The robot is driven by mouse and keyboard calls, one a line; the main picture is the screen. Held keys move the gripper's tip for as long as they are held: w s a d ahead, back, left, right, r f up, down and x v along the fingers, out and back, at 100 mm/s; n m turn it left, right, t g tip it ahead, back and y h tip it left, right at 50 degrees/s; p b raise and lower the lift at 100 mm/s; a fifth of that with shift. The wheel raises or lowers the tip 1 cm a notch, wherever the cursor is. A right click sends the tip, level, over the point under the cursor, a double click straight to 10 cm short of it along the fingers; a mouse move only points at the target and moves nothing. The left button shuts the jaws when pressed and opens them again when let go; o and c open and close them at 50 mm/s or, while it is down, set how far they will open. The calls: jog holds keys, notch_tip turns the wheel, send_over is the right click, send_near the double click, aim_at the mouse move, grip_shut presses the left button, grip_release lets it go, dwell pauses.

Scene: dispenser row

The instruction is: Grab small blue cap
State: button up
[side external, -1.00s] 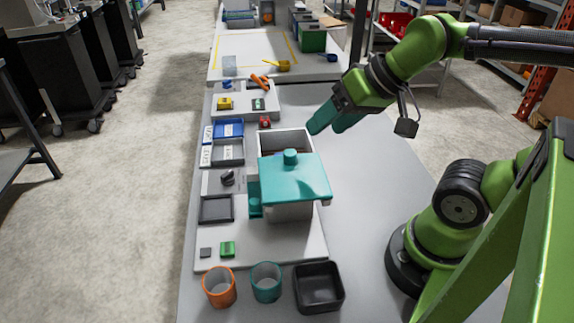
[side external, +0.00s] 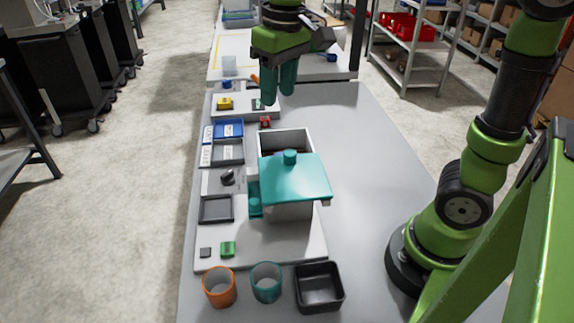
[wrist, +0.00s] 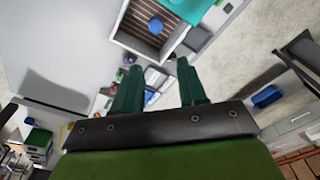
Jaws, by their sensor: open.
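A round blue piece (wrist: 155,26), which looks like the small blue cap, lies on the brown slatted floor of an open white box in the wrist view. In the side view this box (side external: 286,137) stands behind a teal lid-like top (side external: 294,180), and its inside is mostly hidden. A small blue piece (side external: 227,84) sits on the far pale board, and another blue piece (side external: 331,57) lies further back. My gripper (side external: 278,99) is open and empty, pointing down above the bench beyond the box. Its green fingers also show in the wrist view (wrist: 158,66).
A small red piece (side external: 265,122) is near the box. Blue (side external: 229,129) and grey trays line the left. An orange cup (side external: 219,288), a teal cup (side external: 266,283) and a black bin (side external: 319,289) stand in front. The bench right of the box is clear.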

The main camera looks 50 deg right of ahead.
jog(key=shift+g, duration=0.6)
jog(key=f, duration=0.8)
jog(key=shift+s+f, duration=0.2)
jog(key=shift+s, duration=0.05)
jog(key=shift+w+f, duration=0.2)
jog(key=shift+f, duration=2.85)
grip_shut()
